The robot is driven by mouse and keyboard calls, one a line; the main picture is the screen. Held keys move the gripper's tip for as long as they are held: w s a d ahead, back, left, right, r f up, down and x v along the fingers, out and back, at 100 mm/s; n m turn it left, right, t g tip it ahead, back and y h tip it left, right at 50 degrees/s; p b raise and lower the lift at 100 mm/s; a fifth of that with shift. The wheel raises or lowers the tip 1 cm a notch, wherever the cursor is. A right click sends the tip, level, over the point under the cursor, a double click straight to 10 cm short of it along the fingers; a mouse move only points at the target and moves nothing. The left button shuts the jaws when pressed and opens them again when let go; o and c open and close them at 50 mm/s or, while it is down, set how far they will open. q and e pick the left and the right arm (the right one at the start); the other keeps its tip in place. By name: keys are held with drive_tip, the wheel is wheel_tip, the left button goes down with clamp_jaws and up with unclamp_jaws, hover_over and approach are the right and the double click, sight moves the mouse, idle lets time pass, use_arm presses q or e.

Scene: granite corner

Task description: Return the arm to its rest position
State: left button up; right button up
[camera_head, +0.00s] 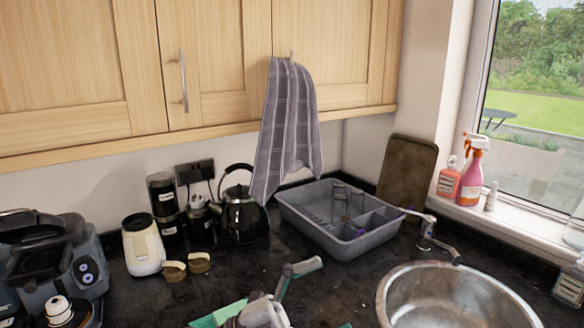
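Neither of my arms or grippers can be made out in the head view. At the bottom edge, on the dark worktop, stands a grey-and-teal item (262,313) with a bent, crank-like handle. It is cut off by the picture edge, and I cannot tell exactly what it is.
The grey dish rack (358,248) holds glasses. The steel sink (448,300) is at the lower right. The kettle (241,215), white jar (143,245) and dark appliance (48,265) are left. A towel (287,130) hangs from the cabinet.

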use_arm(q)
drive_tip(key=w+a+f+n+t+y, duration=0.2)
drive_tip(key=w+a+n+t+y, duration=0.1)
drive_tip(key=a+n+t+y, duration=0.6)
drive_tip(key=w+a+f+n+t+y, duration=0.2)
drive_tip(key=w+a+n+t+y, duration=0.4)
drive_tip(key=n, duration=0.5)
drive_tip(key=s+a+f+n+g+y, duration=0.2)
drive_tip(key=s+a+f+n+y, duration=0.15)
drive_tip(key=f, duration=0.45)
drive_tip(key=s+a+f+n+g+y, duration=0.25)
drive_tip(key=a+f+y, duration=0.2)
drive_tip(key=f, duration=0.35)
drive_tip(key=s+a+f+g+h, duration=0.1)
drive_tip(key=s+a+f+g, duration=0.1)
drive_tip(key=s+f+g, duration=0.7)
drive_tip(key=s+a+f+g, duration=0.1)
drive_tip(key=s+f+g, duration=0.35)
drive_tip(key=s, duration=0.75)
wheel_tip(320, 180, down, 28)
drive_tip(key=s+f, duration=0.1)
drive_tip(key=s, duration=0.1)
drive_tip(key=s+a+f, duration=0.3)
drive_tip(key=s+f, duration=1.1)
drive_tip(key=s, duration=0.2)
drive_tip(key=shift+g, duration=0.3)
drive_tip(key=shift+f, duration=0.1)
